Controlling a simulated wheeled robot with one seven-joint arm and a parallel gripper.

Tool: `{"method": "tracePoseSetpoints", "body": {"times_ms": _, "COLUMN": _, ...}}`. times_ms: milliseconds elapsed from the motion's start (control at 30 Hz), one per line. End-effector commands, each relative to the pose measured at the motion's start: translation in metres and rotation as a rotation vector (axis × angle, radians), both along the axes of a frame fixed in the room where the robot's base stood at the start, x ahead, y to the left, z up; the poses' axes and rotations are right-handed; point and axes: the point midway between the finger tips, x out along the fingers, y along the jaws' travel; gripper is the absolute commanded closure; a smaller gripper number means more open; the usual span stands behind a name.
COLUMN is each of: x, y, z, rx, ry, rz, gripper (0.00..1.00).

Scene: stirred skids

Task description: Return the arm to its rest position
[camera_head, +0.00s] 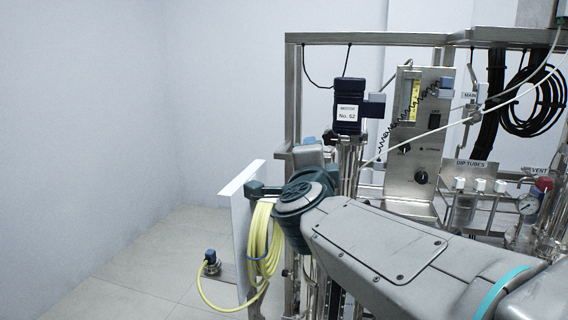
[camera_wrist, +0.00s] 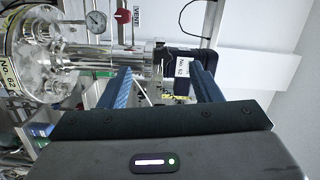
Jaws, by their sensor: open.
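My arm (camera_head: 390,255) reaches from the lower right of the head view to a dark green joint (camera_head: 303,192) in front of the steel skid. My gripper is hidden in the head view. In the wrist view my gripper (camera_wrist: 160,68) is open, its two blue fingers spread apart with nothing held between them. Beyond the fingertips is a black motor unit (camera_wrist: 182,56) with a "No. 62" label, partly behind the right finger. The same motor unit (camera_head: 348,108) stands upright on the skid in the head view.
The steel skid frame (camera_head: 292,90), a control panel (camera_head: 418,150) and hanging black cables (camera_head: 535,100) fill the right. A white panel (camera_head: 240,215) with a coiled yellow hose (camera_head: 262,240) stands close to the arm joint. The left floor is mostly clear.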

Motion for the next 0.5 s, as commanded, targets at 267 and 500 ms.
{"method": "tracePoseSetpoints", "body": {"times_ms": 267, "x": -0.027, "y": 0.027, "z": -0.063, "rx": -0.471, "ry": 0.273, "rz": 0.404, "gripper": 0.42}}
{"method": "tracePoseSetpoints", "body": {"times_ms": 500, "x": -0.099, "y": 0.006, "z": -0.155, "rx": -0.830, "ry": 0.657, "rz": 0.730, "gripper": 0.42}}
